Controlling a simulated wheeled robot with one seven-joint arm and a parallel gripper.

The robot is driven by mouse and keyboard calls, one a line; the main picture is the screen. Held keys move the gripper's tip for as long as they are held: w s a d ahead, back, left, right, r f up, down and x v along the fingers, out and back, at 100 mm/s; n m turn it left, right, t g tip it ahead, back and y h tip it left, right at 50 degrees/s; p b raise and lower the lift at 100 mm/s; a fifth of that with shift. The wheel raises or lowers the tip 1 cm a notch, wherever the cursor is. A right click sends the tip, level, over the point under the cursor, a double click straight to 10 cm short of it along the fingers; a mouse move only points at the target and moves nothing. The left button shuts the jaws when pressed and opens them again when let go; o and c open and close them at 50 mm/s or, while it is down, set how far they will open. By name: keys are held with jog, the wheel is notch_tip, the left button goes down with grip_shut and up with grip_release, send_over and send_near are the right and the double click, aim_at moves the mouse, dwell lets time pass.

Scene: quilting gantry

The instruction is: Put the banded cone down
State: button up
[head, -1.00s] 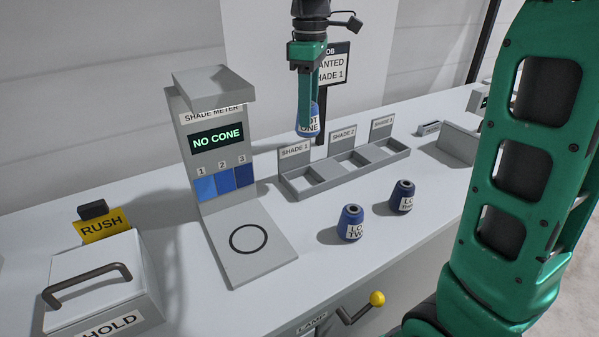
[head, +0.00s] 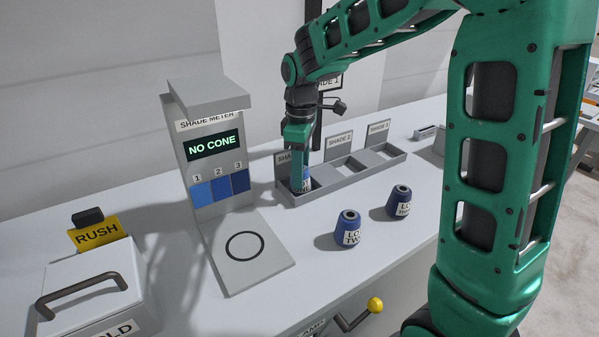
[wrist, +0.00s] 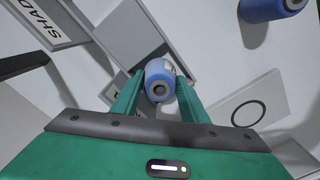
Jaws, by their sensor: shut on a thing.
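The banded cone, blue with a white lot label (head: 306,184), is between the fingers of my gripper (head: 298,180), which is shut on it. In the head view it is at the SHADE 1 compartment of the grey rack (head: 345,184), the leftmost one. The fingers partly hide it, and I cannot tell whether its base touches the compartment floor. In the wrist view the cone (wrist: 155,70) shows its dark top hole between the two fingers (wrist: 158,95). The SHADE 2 and SHADE 3 compartments are empty.
The LOT TWO cone (head: 348,230) and another dark blue cone (head: 398,203) stand in front of the rack. The shade meter (head: 210,150) reads NO CONE, with an empty ringed plate (head: 270,272). A HOLD box (head: 85,285) and RUSH sign (head: 98,234) are at left.

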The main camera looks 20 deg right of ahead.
jog(key=shift+f, duration=0.15)
jog(key=o, duration=0.9)
notch_tip(320, 180, up, 12)
jog(key=shift+r, duration=0.1)
jog(key=s+d+f+m, duration=0.3)
jog(key=s+d+m, duration=0.5)
jog(key=s+d, duration=0.4)
jog(key=s+d+f+m, duration=0.1)
jog(key=s+f+m, duration=0.1)
jog(key=s, duration=0.4)
jog(key=s+d+f+m, duration=0.2)
jog(key=s+f+m, duration=0.1)
jog(key=s, duration=0.3)
jog(key=s+d+f+m, duration=0.2)
jog(key=s+f+m, duration=0.1)
jog(key=s, duration=0.3)
jog(key=shift+s+d+f+m, duration=0.15)
jog(key=shift+f+m, duration=0.05)
jog(key=shift+m, duration=0.6)
